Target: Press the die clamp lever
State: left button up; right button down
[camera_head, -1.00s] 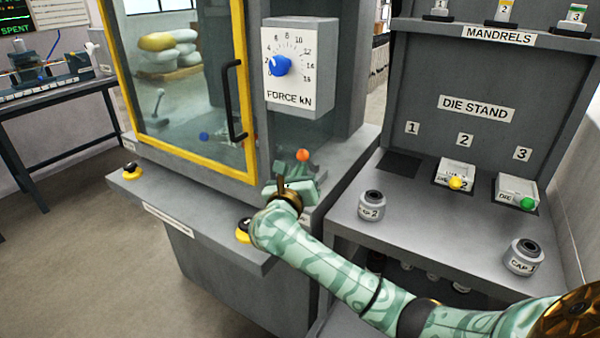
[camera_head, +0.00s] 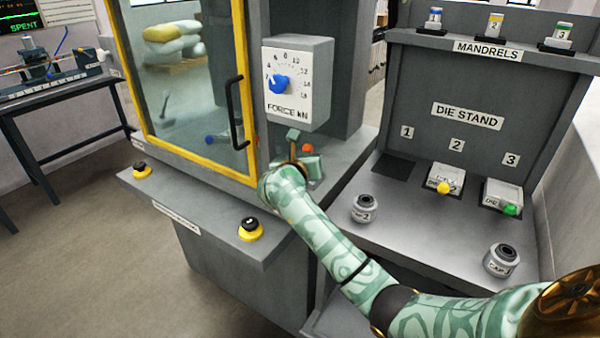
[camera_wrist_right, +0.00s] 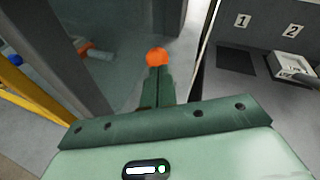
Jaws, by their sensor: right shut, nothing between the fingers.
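A round orange knob (camera_head: 307,148), which I take to be the die clamp lever's end, shows beside the press, right of the glass door. It also shows in the right wrist view (camera_wrist_right: 156,57), straight beyond my fingertips. My right gripper (camera_wrist_right: 157,75) is shut and empty, its fingers pointing at the knob. In the head view my right gripper (camera_head: 305,158) is at the knob, its hand hiding the lever's lower part. I cannot tell whether the fingertips touch the knob. My left gripper is not in view.
The yellow-framed door (camera_head: 246,150) with its black handle (camera_head: 234,112) is close left. The force dial box (camera_head: 298,85) is above. Two black buttons on yellow bases (camera_head: 249,229) (camera_head: 141,170) sit on the front ledge. The die stand (camera_head: 467,115), dies and caps are right.

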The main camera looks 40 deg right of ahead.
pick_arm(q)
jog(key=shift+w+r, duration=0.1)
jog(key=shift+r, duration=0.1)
pick_arm(e)
jog(key=shift+w+d+r, duration=0.2)
jog(key=shift+d+r, duration=0.15)
jog(key=shift+d, duration=0.15)
